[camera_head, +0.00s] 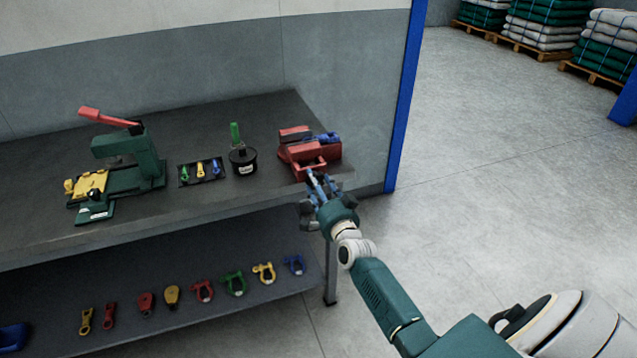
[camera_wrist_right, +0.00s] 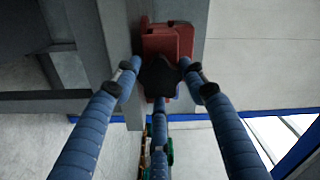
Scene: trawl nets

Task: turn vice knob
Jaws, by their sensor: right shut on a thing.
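The red vice (camera_head: 309,153) stands at the right end of the dark workbench (camera_head: 225,213), near its front edge. It also shows at the top of the right wrist view (camera_wrist_right: 172,42). My right gripper (camera_head: 313,183) is at the front of the vice, reaching in from the lower right. In the right wrist view its blue fingers close around the dark vice knob (camera_wrist_right: 159,76), in front of the red body. In the head view the fingers hide the knob. My left gripper is in neither view.
A green press with a red lever (camera_head: 126,155), a tray of small tools (camera_head: 201,172) and a black pot (camera_head: 243,161) stand left of the vice. Several coloured shackles (camera_head: 234,284) lie on the lower shelf.

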